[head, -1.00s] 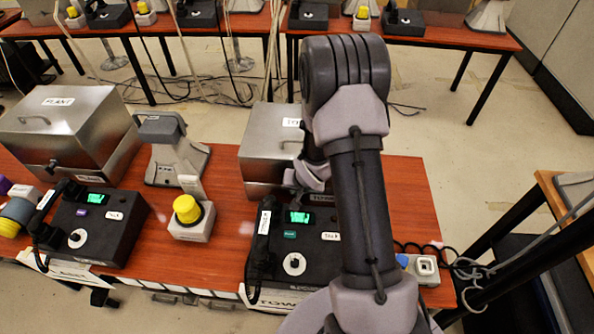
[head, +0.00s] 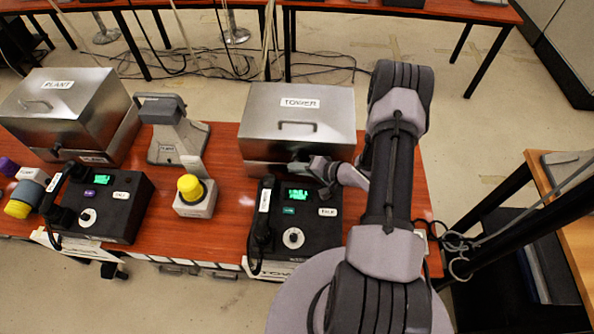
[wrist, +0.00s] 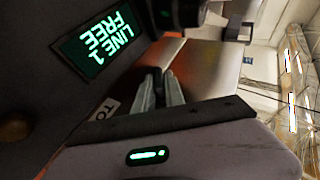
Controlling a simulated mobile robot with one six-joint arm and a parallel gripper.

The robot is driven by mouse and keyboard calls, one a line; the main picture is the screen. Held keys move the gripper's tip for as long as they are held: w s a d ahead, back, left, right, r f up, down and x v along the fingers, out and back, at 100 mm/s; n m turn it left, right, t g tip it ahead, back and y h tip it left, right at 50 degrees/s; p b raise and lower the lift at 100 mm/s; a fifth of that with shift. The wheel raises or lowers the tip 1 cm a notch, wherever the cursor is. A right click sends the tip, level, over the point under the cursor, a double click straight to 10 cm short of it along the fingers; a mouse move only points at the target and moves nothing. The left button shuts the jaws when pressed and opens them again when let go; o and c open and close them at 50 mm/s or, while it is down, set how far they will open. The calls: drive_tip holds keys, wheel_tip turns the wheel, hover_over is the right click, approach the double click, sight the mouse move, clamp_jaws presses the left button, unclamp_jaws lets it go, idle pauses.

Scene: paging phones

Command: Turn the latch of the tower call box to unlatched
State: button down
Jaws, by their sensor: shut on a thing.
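The tower call box is a silver metal box (head: 265,120) with a TOWER label on its lid, at centre on the red table in the head view. Its front also shows as a brownish metal face in the wrist view (wrist: 205,65). My gripper (head: 306,164) reaches the front of the box from the right, low on its face. In the wrist view my gripper (wrist: 161,82) is shut on the small dark latch (wrist: 157,74). The fingers hide most of the latch, and I cannot tell which way it points.
A black phone unit (head: 320,232) with a green screen and handset stands just before the box. A yellow-topped button (head: 191,187) and a grey stand (head: 178,135) are left of it. The PLANT box (head: 85,115) is at far left.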

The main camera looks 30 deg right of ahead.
drive_tip(key=shift+s+f+m+t+y+b, duration=0.1)
drive_tip(key=shift+f+m+t+y+b, duration=0.2)
drive_tip(key=shift+t+y+b, duration=0.65)
drive_tip(key=shift+r+b, duration=0.15)
drive_tip(key=shift+b, duration=0.15)
drive_tip(key=c, duration=1.4)
unclamp_jaws()
drive_tip(key=p+v, duration=0.2)
drive_tip(key=v, duration=1.5)
drive_tip(key=shift+s+r, duration=0.15)
drive_tip(key=shift+r, duration=0.15)
drive_tip(key=shift+o, duration=0.2)
drive_tip(key=shift+d, duration=0.1)
